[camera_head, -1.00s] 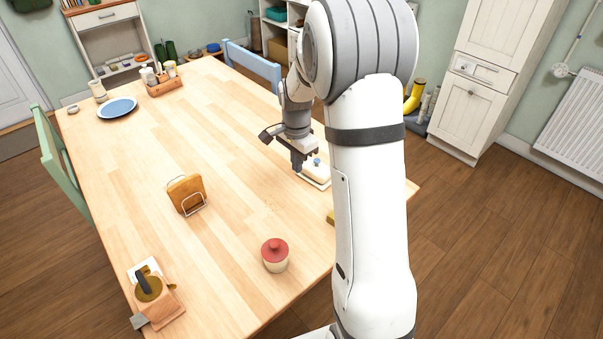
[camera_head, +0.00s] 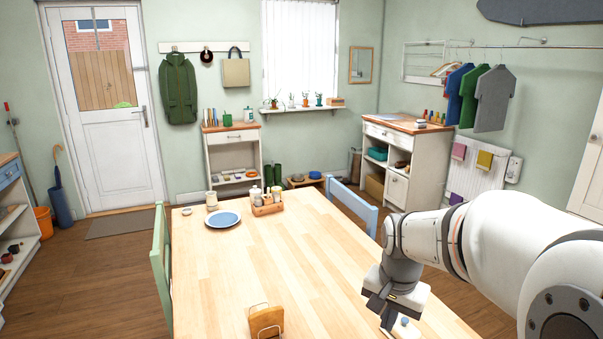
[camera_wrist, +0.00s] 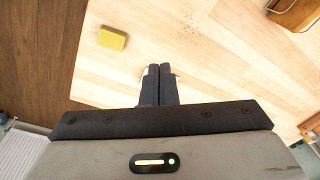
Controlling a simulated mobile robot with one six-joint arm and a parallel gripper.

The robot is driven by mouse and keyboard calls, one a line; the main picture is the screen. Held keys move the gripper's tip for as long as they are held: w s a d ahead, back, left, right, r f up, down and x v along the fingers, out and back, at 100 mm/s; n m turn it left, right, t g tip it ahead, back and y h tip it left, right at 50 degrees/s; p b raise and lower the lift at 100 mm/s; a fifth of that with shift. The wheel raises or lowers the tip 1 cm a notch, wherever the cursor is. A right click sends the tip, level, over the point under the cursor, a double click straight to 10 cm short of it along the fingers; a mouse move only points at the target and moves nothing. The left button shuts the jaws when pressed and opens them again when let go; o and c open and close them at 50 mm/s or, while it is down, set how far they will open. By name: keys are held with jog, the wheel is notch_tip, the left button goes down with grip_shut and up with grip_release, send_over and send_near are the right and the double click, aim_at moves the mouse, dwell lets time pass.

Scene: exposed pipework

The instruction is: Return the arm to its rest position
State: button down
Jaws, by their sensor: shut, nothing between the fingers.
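My gripper (camera_head: 384,318) is at the lower right of the head view, over the right side of the wooden table (camera_head: 270,250). My white arm reaches in from the right edge. In the wrist view, the two dark fingers of my gripper (camera_wrist: 158,72) lie together with nothing between them, above the tabletop. I cannot tell how high the fingers are above the table.
A yellow sponge (camera_wrist: 112,38) and crumbs (camera_wrist: 200,25) lie on the table. A wooden holder (camera_head: 266,321), a blue plate (camera_head: 222,218) and a condiment caddy (camera_head: 267,207) stand on it. A blue chair (camera_head: 352,208) and a green chair (camera_head: 161,262) flank it. The table's middle is clear.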

jog(key=s+a+r+n+t+p, duration=0.1)
jog(key=s+n, duration=0.5)
jog(key=s, duration=0.7)
jog(key=shift+a+r+n+p, duration=0.4)
jog(key=shift+a+r, duration=0.2)
jog(key=shift+r, duration=0.35)
jog(key=shift+s, duration=0.1)
